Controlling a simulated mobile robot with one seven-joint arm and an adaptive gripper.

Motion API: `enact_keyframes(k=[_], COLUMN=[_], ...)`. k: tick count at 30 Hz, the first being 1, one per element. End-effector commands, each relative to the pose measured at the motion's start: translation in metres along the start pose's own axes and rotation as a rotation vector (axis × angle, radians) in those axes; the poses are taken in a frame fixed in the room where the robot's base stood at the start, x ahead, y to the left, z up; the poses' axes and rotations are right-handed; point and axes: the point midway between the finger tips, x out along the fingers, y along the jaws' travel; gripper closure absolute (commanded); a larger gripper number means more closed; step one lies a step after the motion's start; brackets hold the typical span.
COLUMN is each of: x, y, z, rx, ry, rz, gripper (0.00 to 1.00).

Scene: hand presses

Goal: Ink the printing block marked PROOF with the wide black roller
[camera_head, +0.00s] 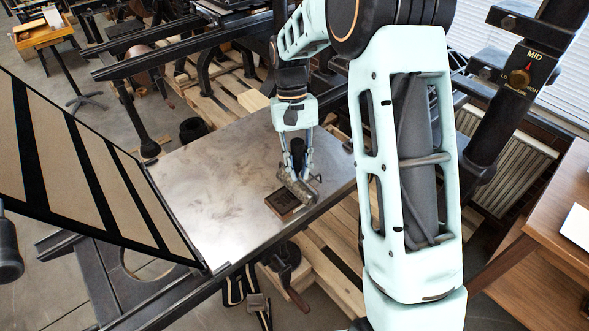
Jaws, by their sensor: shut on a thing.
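My gripper (299,172) points down over the right part of a metal plate. It is shut on the dark upright handle of a roller (298,192). The roller's greyish cylinder lies at a slant below the fingertips, with a thin frame at its right end. A small dark printing block (282,204) with brown edges lies on the plate near its front edge. The cylinder is at the block's upper right and overlaps it in the picture. I cannot tell whether they touch. No marking on the block is readable.
The flat metal plate (215,175) has bare room left of the block. A striped slanted frame (90,170) stands at the left. Wooden pallets (325,245) lie below. A dial marked MID (520,77) is at upper right, and a wooden table (550,225) is at right.

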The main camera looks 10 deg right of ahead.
Motion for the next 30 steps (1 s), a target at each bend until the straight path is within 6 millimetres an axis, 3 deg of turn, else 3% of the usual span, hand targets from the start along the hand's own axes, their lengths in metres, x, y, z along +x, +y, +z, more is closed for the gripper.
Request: enact_keyframes(k=[16, 30], x=[-0.003, 0.001], y=[0.029, 0.005], z=[-0.015, -0.002], rx=[0.001, -0.002], ry=[0.000, -0.002], rz=[0.000, 0.001], gripper=[1.00, 1.00])
